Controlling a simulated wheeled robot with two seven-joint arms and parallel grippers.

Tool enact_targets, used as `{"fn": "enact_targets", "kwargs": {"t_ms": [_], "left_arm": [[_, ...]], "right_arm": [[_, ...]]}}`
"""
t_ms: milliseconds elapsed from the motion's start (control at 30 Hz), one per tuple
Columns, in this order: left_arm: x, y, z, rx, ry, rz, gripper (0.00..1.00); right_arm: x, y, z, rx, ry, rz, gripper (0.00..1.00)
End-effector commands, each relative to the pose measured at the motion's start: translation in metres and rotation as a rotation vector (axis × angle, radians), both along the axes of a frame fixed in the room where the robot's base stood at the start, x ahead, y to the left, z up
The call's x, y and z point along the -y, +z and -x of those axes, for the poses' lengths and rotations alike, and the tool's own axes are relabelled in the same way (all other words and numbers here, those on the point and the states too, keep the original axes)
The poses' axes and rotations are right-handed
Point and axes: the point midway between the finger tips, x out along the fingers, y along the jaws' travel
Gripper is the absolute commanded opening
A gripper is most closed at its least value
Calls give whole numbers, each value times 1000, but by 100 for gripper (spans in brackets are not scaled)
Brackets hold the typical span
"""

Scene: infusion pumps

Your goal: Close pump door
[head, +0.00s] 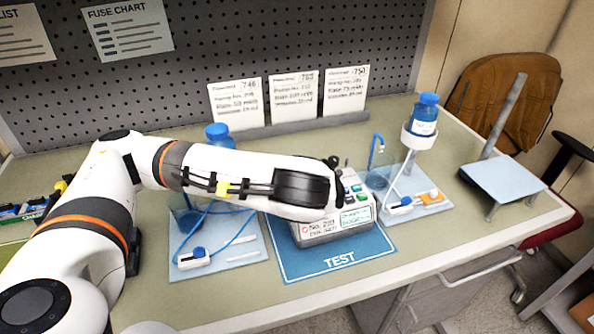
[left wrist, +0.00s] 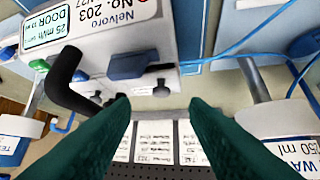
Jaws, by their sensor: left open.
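The pump (head: 335,228) is a pale box on the blue TEST mat (head: 330,258); my left arm hides much of it in the head view. In the left wrist view the pump (left wrist: 185,30) fills the upper left, with a label reading No. 203 and a small screen showing DOOR. A black bent handle (left wrist: 68,75), a blue part (left wrist: 128,65) and a dark knob (left wrist: 161,89) show on it. My left gripper (left wrist: 161,104) is open, its two green fingers apart near the knob, with nothing between them. The door's position is not clear. My right gripper is not in view.
A tray with a blue bottle and tubing (head: 215,255) lies left of the mat. Another tray (head: 425,205) with a bottle on a stand (head: 424,115) is at right. Paper cards (head: 293,98) stand behind. The front table edge is clear.

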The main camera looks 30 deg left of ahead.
Motion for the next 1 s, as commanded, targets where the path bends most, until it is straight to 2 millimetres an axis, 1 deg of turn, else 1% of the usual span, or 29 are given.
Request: {"fn": "enact_targets", "kwargs": {"t_ms": [33, 267, 333, 600, 1000], "left_arm": [[3, 14, 4, 4, -2, -4, 41], [17, 36, 25, 4, -2, -4, 41], [21, 35, 29, 5, -4, 1, 41], [29, 46, 40, 1, -1, 2, 41], [29, 48, 43, -2, 2, -1, 41]], "right_arm": [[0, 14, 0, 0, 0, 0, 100], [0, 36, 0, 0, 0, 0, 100], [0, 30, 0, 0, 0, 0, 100], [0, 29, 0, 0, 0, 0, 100], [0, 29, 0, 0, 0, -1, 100]]}}
